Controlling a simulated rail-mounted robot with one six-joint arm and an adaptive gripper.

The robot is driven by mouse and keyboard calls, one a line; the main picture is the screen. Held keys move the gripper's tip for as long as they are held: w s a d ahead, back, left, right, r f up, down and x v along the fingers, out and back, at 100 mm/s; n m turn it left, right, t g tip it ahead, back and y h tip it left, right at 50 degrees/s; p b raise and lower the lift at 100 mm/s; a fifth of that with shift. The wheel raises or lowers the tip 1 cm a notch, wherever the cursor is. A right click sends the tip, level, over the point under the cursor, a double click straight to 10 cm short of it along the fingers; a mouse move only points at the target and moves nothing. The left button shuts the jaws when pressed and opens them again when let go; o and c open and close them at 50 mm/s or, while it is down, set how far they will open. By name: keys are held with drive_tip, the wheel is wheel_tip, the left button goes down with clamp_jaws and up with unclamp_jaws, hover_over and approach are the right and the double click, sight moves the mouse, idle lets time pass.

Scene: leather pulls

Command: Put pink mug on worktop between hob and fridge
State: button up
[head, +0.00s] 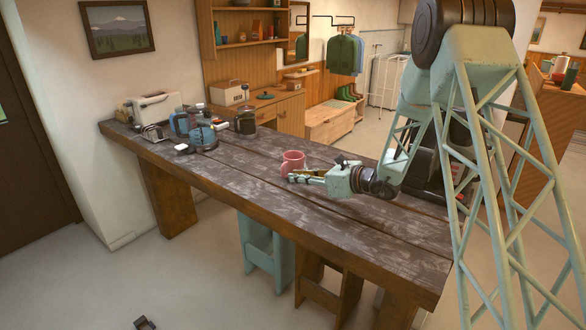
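The pink mug (292,160) stands upright on the long dark wooden table. My gripper (297,174) is low over the tabletop, coming in from the right, with its fingers pointing left. The fingers are right at the mug and partly overlap its lower right side in this view. I cannot tell whether they touch it, go around it or are beside it, nor how far apart they are. No hob, fridge or worktop between them can be made out.
A blue-lidded jar (180,124), a dark glass jug (245,120) and a cream toaster-like appliance (153,106) stand at the table's far left end. The table's middle (235,165) is clear. A turquoise stool (266,245) and a wooden stool (325,280) are under the front edge.

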idle(0.3)
drive_tip(key=shift+x, duration=2.6)
drive_tip(key=shift+c, duration=0.8)
clamp_jaws()
drive_tip(key=shift+r, duration=0.15)
drive_tip(key=shift+r, duration=1.6)
drive_tip(key=s+d, duration=0.1)
drive_tip(key=s, duration=0.4)
drive_tip(key=s+d+r, duration=0.1)
drive_tip(key=s+d, duration=0.1)
drive_tip(key=s, duration=0.3)
drive_tip(key=s+d, duration=0.1)
drive_tip(key=s, duration=0.4)
drive_tip(key=shift+s+d+r, duration=0.2)
drive_tip(key=shift+r, duration=0.1)
